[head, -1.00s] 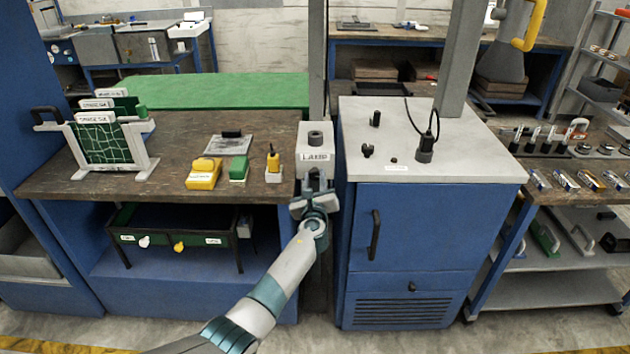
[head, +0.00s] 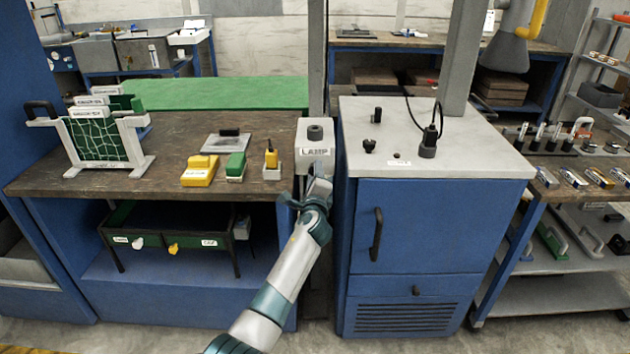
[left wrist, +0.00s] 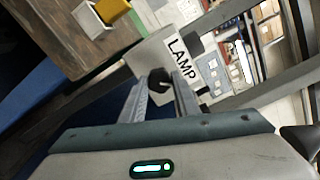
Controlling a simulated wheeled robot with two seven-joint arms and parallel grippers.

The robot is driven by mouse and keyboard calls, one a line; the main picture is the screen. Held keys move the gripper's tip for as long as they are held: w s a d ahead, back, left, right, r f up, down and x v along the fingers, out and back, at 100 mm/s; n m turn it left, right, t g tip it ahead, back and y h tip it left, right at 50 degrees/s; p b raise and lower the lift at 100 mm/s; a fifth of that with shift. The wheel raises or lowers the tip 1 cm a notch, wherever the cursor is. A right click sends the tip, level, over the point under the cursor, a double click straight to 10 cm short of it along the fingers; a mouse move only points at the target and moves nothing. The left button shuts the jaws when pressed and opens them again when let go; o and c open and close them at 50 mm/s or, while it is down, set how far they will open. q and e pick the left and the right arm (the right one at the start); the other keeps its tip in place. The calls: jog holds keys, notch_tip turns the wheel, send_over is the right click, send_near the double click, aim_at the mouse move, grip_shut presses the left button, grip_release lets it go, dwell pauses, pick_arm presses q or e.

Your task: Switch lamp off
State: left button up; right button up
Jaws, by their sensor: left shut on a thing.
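My left gripper (head: 316,184) is at the front of the box, just below the label. In the left wrist view its two fingers (left wrist: 160,88) are closed around the black knob. In the head view the gripper hides the knob. My right gripper is not in view.
The bench (head: 120,180) carries a yellow block (head: 199,172), a green block (head: 236,167) and a rack with a green grid (head: 95,140). A blue cabinet (head: 430,240) with a light top stands close on the right. A narrow gap lies between bench and cabinet.

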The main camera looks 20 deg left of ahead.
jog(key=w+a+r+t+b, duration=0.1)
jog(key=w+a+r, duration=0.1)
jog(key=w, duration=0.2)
pick_arm(q)
jog(key=shift+n+b, duration=1.6)
jog(key=shift+n, duration=2.3)
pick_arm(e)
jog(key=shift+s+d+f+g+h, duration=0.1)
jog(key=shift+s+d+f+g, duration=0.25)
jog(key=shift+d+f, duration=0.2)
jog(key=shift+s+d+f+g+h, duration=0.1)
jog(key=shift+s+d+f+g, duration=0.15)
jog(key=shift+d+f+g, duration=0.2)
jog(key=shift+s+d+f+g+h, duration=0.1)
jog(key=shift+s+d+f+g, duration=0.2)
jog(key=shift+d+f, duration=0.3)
pick_arm(q)
jog(key=o, duration=1.1)
jog(key=shift+c, duration=0.2)
jog(key=shift+s, duration=0.15)
